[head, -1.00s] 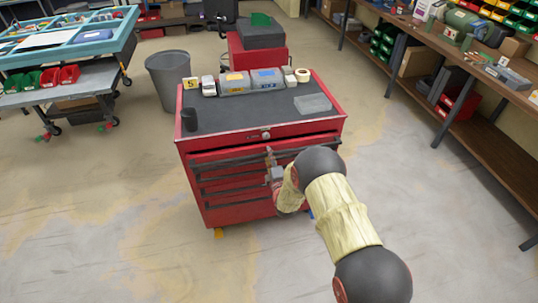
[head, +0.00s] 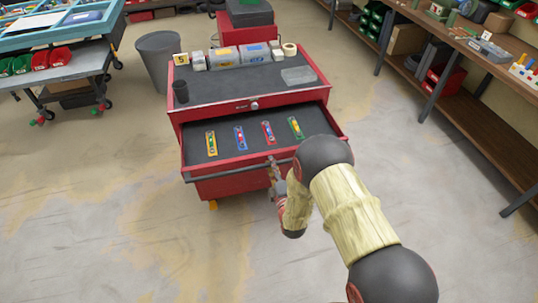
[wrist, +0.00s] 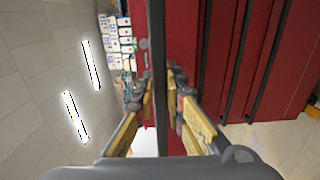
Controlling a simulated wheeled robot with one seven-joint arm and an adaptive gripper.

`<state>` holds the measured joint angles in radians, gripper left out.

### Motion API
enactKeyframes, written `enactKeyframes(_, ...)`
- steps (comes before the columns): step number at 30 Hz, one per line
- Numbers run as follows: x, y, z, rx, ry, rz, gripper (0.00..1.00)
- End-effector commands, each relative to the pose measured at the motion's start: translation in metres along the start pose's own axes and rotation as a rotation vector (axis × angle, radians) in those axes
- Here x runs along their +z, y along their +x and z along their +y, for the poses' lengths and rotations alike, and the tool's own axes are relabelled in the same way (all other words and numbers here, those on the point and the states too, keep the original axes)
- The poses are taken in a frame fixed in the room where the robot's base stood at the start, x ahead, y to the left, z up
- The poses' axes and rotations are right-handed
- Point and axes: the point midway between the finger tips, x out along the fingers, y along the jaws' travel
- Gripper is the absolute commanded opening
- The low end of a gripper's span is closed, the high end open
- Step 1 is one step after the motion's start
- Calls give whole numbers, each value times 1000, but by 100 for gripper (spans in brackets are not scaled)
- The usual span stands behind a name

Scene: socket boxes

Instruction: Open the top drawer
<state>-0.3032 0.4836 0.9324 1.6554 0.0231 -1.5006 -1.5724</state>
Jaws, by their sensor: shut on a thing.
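The red tool cabinet (head: 215,118) stands in the middle of the head view. Its top drawer (head: 225,167) is pulled out toward me, showing a dark liner with several colored tools lying in a row. A dark bar handle (head: 228,173) runs along the drawer's front edge. My gripper (head: 272,166) is at the right part of this handle, shut on it. In the wrist view, the fingers (wrist: 160,85) close from both sides on the dark handle bar, which runs up the picture beside the red drawer front (wrist: 182,35).
A dark cup (head: 180,91) and several small boxes (head: 240,55) stand on the cabinet top. A grey bin (head: 161,60) is behind left, a blue-topped cart (head: 62,28) at far left. A workbench (head: 470,45) lines the right. The floor in front is clear.

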Motion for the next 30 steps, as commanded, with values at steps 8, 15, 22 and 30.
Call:
enactKeyframes(8, 0, -22, -3, -6, 0, 0, 0)
enactKeyframes(15, 0, -24, -3, -5, 0, 0, 0)
enactKeyframes(22, 0, -23, -3, -5, 0, 0, 16)
enactKeyframes(30, 0, -22, -1, -2, 0, 0, 20)
